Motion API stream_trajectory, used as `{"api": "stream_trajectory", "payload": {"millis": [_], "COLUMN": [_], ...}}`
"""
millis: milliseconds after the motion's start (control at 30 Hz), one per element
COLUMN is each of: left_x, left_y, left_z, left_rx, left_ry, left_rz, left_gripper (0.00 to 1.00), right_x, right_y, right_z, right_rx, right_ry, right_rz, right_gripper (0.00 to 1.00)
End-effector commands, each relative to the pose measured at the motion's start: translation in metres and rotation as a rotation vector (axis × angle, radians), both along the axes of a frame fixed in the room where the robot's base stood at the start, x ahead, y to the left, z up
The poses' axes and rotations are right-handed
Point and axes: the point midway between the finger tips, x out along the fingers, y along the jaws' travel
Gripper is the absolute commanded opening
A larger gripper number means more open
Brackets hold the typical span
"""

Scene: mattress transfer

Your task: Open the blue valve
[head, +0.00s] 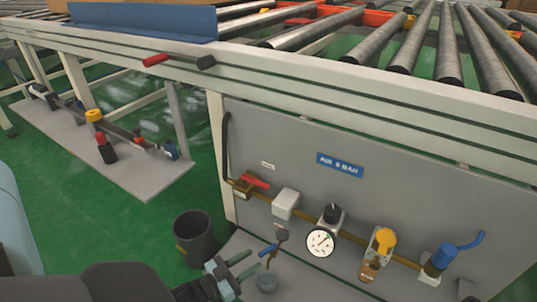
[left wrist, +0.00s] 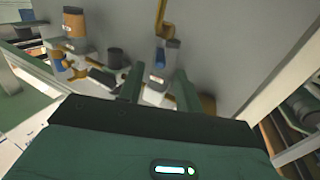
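A small blue lever (head: 268,249) sits on a short brass-coloured fitting below the grey panel, above a small grey cup (head: 266,282). A larger blue part (head: 440,259) with a blue hose is at the right end of the brass pipe. I cannot tell for sure which is the blue valve; the lever looks most like a handle. My left gripper (head: 238,268) is just left of the lever and apart from it, fingers spread and empty. In the left wrist view its fingers (left wrist: 158,88) stand apart, with a grey cylinder bearing a blue patch (left wrist: 159,61) beyond them. My right gripper is not in view.
The brass pipe carries a red-handled valve (head: 254,182), a white box (head: 286,204), a gauge (head: 320,242) and a yellow-topped part (head: 385,241). A dark bin (head: 195,238) stands left of the panel. The roller conveyor frame (head: 330,82) overhangs the panel.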

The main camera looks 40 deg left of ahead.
Motion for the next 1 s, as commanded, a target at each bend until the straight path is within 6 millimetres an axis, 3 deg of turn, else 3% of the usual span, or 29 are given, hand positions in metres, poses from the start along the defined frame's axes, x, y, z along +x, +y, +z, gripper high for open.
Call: {"api": "stream_trajectory", "payload": {"millis": [500, 867, 1000], "left_x": [0.066, 0.072, 0.072], "left_y": [-0.01, -0.011, -0.011], "left_z": [-0.001, 0.0, 0.0], "left_rx": [0.0, 0.0, 0.0], "left_ry": [0.0, 0.001, 0.001], "left_rz": [0.0, 0.0, 0.0], "left_gripper": [0.35, 0.35, 0.2], "right_x": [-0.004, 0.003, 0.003], "right_y": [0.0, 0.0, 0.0], "right_z": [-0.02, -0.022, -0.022], "right_rx": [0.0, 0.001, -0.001], "right_ry": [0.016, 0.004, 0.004], "right_rz": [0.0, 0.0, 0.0], "right_gripper": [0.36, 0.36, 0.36]}}
